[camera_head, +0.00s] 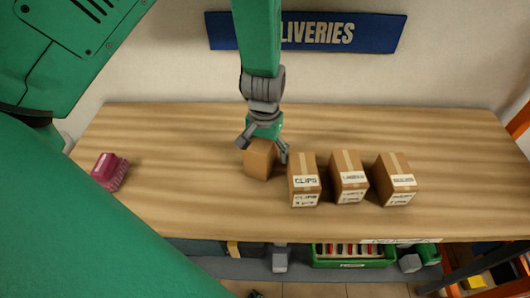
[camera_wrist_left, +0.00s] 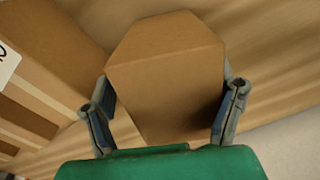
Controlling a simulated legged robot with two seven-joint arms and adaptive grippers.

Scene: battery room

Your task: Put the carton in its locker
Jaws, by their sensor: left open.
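A plain brown carton (camera_head: 259,160) stands on the wooden table (camera_head: 180,215), leftmost in a row of cartons. My left gripper (camera_head: 263,150) is over it from above, open, with one finger on each side. In the left wrist view the carton (camera_wrist_left: 168,75) lies between the two spread fingers (camera_wrist_left: 165,112); I cannot tell if either finger touches it. To its right stand a carton labelled CLIPS (camera_head: 304,180) and two more labelled cartons, (camera_head: 348,178) and (camera_head: 395,180), whose labels are too small to read. No locker is clearly in view. My right gripper is not in view.
A dark pink object (camera_head: 109,171) lies at the table's left end. A blue DELIVERIES sign (camera_head: 370,33) hangs on the wall behind. A green crate (camera_head: 350,262) sits below the table's front edge. The table's right end and left middle are clear.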

